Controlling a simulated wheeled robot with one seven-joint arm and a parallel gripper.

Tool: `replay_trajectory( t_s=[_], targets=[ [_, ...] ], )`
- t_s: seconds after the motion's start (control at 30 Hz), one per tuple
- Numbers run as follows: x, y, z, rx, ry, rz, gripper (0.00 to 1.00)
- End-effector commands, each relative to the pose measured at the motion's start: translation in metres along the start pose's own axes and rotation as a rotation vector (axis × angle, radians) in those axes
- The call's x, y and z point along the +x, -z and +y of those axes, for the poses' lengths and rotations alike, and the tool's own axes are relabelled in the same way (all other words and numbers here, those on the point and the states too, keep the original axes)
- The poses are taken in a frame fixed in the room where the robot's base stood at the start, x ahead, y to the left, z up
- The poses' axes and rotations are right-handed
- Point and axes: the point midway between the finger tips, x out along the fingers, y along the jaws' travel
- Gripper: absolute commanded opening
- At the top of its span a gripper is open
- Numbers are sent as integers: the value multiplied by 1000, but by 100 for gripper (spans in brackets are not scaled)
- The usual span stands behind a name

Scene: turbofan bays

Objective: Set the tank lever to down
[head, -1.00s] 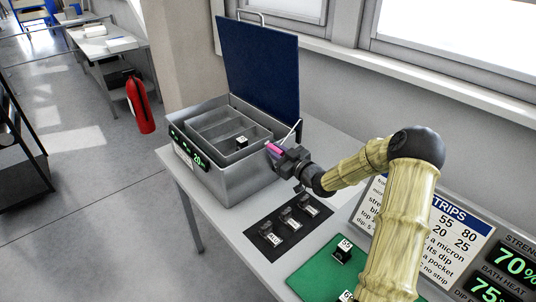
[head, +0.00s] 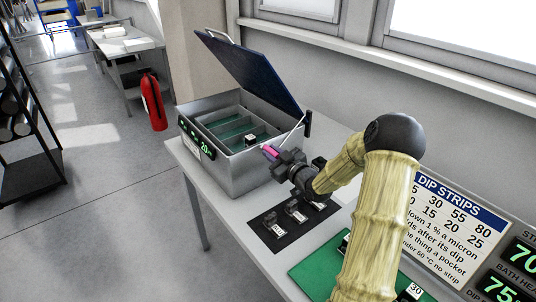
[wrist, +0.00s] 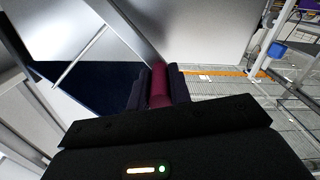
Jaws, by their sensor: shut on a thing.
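The tank (head: 235,175) is a grey metal box on the bench, with a green digital readout on its front. Its dark blue lid (head: 250,70) is hinged at the back, tilted partway over the open top. The pink lever (head: 269,150) is at the tank's right side, near the thin lid strut. My gripper (head: 276,154) is shut on the lever; in the wrist view the lever's magenta grip (wrist: 158,84) lies between the two dark fingers. The lever's lower part is hidden by my gripper.
Inside the tank are compartments with green in them and a small labelled block (head: 250,139). A black mat (head: 282,238) with several labelled pieces lies in front of my arm. A green mat (head: 310,272) and a dip strips sign (head: 430,215) are nearer. A fire extinguisher (head: 153,103) stands left.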

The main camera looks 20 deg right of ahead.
Motion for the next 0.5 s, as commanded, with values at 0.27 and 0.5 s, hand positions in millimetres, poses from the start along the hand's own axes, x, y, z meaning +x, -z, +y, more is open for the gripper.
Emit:
replay_trajectory(
  t_s=[0.27, 0.5],
  targets=[
    [0, 0, -1, 3, 2, -1, 0],
    [0, 0, -1, 2, 2, 0, 41]
  ],
)
